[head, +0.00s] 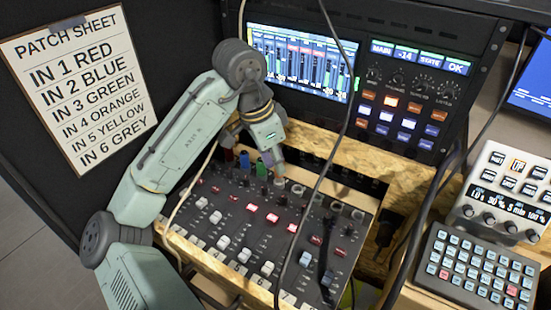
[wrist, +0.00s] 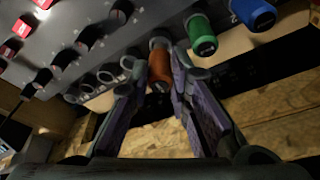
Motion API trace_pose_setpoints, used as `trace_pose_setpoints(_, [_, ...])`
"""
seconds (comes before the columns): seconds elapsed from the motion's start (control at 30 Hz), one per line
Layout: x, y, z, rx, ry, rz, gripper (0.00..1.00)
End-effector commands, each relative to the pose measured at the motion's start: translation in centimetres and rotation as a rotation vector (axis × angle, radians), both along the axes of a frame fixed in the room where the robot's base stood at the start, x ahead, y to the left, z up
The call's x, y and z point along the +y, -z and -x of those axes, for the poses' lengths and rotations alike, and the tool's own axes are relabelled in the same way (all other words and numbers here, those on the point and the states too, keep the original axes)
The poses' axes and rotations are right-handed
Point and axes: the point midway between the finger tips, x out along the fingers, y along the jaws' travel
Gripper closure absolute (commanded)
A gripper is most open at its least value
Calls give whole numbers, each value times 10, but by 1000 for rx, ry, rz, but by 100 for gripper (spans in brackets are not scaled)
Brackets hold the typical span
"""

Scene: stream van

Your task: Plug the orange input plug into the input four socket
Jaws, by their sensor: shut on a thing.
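The orange plug (wrist: 160,68) stands between the fingers of my gripper (wrist: 156,62) in the wrist view. My gripper is shut on it. The plug's front end meets a grey ring in the mixer's socket row, beside the green plug; this place is the input four socket (wrist: 158,43). I cannot tell how deep the plug sits.
The blue plug (head: 244,160) and red plug (head: 228,156) stand left of the green one. Empty sockets (head: 317,197) continue to the right. A black cable (head: 318,180) hangs across the mixer (head: 235,215). The patch sheet (head: 80,85) lists input four as orange.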

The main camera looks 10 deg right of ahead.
Motion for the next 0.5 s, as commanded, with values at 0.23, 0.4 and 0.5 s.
trace_pose_setpoints(0.23, [0, 7, 0, 1, 0, 0, 100])
trace_pose_setpoints(0.4, [0, 11, 0, 1, 0, 0, 100])
trace_pose_setpoints(0.5, [0, 13, 0, 1, 0, -1, 100])
